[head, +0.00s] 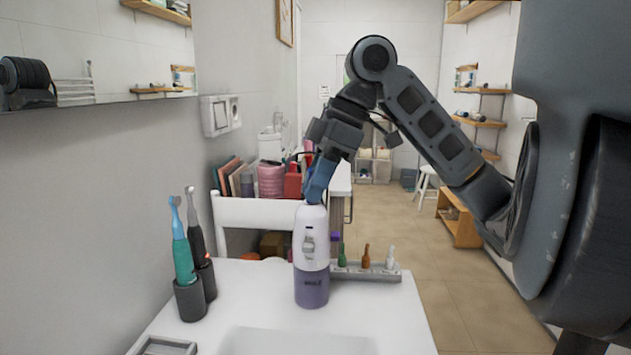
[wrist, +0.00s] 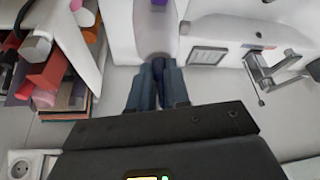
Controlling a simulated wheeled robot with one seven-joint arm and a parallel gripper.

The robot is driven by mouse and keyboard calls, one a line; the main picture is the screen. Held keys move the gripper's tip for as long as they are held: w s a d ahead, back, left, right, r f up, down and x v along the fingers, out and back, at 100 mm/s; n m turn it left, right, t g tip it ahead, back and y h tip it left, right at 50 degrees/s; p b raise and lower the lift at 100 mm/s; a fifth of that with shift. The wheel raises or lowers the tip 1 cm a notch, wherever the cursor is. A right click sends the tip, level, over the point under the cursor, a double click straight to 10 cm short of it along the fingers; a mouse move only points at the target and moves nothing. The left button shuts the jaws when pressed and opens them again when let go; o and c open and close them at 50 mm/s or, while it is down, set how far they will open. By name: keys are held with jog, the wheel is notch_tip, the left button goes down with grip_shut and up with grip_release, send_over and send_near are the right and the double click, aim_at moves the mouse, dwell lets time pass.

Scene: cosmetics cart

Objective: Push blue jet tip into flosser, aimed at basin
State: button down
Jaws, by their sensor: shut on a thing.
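The flosser (head: 311,240), white with a purple lower tank, stands upright on the white counter. It also shows in the wrist view (wrist: 153,40), beyond my fingertips. My gripper (head: 315,197) points down at the top of the flosser, and its blue-grey fingers are shut together there. In the wrist view the closed fingers (wrist: 158,82) meet at the flosser's top end. The blue jet tip is mostly hidden between them; I cannot tell how deep it sits or which way it points. The basin (head: 290,342) is at the near edge of the counter.
A grey rack (head: 360,272) with green, orange and white tips stands right behind the flosser. Two toothbrushes (head: 183,255) stand in dark holders at left. A tap (wrist: 270,72) shows at right in the wrist view. A white cart (head: 255,210) with bottles and books is behind.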

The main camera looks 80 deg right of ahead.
jog(key=c, duration=1)
grip_release()
jog(key=v, duration=0.7)
jog(key=shift+s+d+r+p, duration=0.1)
jog(key=shift+s+r+p, duration=0.05)
jog(key=shift+r+p, duration=0.15)
